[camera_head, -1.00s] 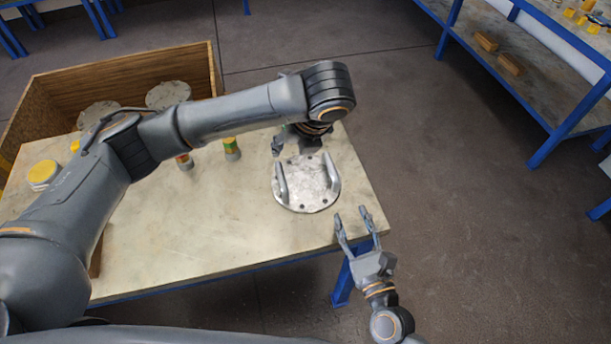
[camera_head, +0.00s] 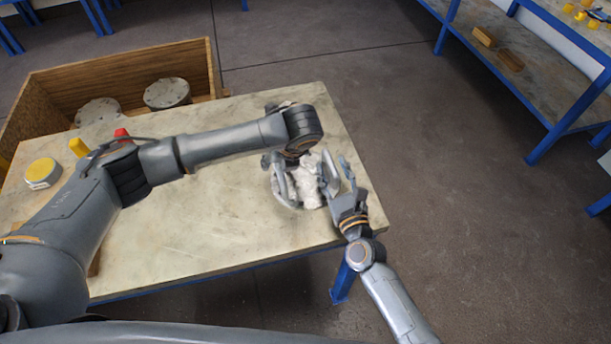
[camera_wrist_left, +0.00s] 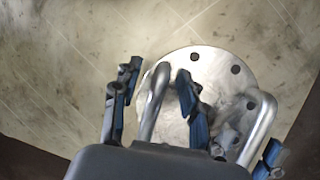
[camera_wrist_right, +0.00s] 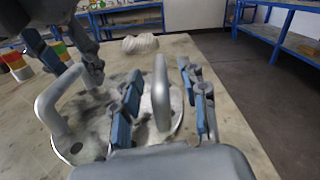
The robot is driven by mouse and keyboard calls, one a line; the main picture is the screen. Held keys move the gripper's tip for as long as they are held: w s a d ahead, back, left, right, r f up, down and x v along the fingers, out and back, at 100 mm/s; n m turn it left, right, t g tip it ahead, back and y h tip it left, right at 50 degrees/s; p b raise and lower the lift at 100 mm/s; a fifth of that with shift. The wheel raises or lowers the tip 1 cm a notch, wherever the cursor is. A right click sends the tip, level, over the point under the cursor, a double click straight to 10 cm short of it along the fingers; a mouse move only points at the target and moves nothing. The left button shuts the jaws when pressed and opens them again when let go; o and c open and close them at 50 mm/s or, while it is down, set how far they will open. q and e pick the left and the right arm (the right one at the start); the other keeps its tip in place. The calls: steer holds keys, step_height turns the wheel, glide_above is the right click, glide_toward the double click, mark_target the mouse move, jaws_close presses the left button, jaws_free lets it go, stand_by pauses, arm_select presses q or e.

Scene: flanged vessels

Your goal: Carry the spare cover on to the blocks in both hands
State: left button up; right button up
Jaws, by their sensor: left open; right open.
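The spare cover (camera_head: 312,190) is a round metal disc with bolt holes and two upright bar handles, lying flat near the table's right end. My left gripper (camera_head: 277,172) is open, its fingers on either side of the left handle (camera_wrist_left: 155,100) in the left wrist view. My right gripper (camera_head: 346,176) is open, its fingers on either side of the right handle (camera_wrist_right: 161,92) in the right wrist view. Neither is closed on its handle. My left arm hides part of the table. I cannot tell which pieces are the blocks.
The pale table (camera_head: 190,235) has free room left of the cover. A wooden crate (camera_head: 130,65) with round flanged lids stands behind. A yellow-topped round piece (camera_head: 43,172) is at the left. Colour-banded cylinders (camera_wrist_right: 16,66) and a whitish ribbed roll (camera_wrist_right: 140,43) show in the right wrist view.

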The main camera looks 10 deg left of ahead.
arm_select(q)
steer(key=shift+a+f, duration=0.1)
steer(key=shift+f, duration=0.15)
arm_select(e)
steer(key=shift+w+a, duration=0.1)
steer(key=shift+w, duration=0.15)
arm_select(q)
jaws_close()
arm_select(e)
jaws_close()
arm_select(q)
steer(key=shift+w+r, duration=0.2)
arm_select(e)
steer(key=shift+w+r, duration=0.1)
steer(key=shift+r, duration=0.15)
